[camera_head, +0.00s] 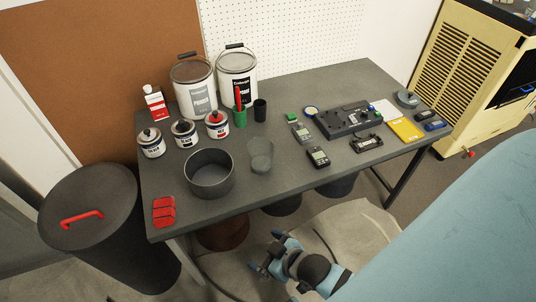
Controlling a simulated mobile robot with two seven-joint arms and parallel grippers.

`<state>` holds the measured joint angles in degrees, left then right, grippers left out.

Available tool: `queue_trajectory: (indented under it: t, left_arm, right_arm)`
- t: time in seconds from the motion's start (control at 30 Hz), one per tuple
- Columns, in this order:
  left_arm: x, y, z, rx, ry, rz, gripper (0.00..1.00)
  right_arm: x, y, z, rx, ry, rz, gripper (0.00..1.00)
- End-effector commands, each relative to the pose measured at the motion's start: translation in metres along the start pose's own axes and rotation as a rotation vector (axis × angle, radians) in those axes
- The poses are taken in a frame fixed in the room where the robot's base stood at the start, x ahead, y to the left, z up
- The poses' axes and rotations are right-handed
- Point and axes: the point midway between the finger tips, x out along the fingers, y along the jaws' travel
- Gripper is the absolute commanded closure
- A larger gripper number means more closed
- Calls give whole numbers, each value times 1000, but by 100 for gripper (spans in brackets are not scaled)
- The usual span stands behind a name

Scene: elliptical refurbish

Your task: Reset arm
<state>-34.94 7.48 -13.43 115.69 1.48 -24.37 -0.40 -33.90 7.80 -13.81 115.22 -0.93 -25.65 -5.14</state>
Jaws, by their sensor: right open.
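My right gripper (266,251) shows at the bottom middle, in front of and below the table's front edge. Its two blue-grey fingers are apart and nothing is between them. It is clear of the things on the table. The arm behind it runs toward the lower right of the picture. My left gripper is not in view.
A dark grey table (300,205) holds paint cans, a round pot (210,185), a clear cup (261,160), meters and a black device (348,119). A black bin (100,230) with a red handle stands left. A yellow machine (455,75) stands right. Under the table are buckets.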

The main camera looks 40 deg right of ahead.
Motion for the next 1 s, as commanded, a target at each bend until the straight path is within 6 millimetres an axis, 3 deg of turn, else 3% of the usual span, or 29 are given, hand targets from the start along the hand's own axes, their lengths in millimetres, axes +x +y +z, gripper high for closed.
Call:
queue_trajectory:
  t: [0.13,0.47,0.67,0.9,1.0]
  left_arm:
    - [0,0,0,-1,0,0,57]
    - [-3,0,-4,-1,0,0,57]
    - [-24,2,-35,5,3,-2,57]
    - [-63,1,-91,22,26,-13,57]
    - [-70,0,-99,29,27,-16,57]
  right_arm:
    - [-6,-3,0,131,16,-12,0]
    - [-9,-3,-4,133,16,-12,0]
    - [-31,1,-32,125,18,-9,0]
    - [-70,8,-84,108,30,-1,0]
    - [-77,10,-95,103,37,3,0]
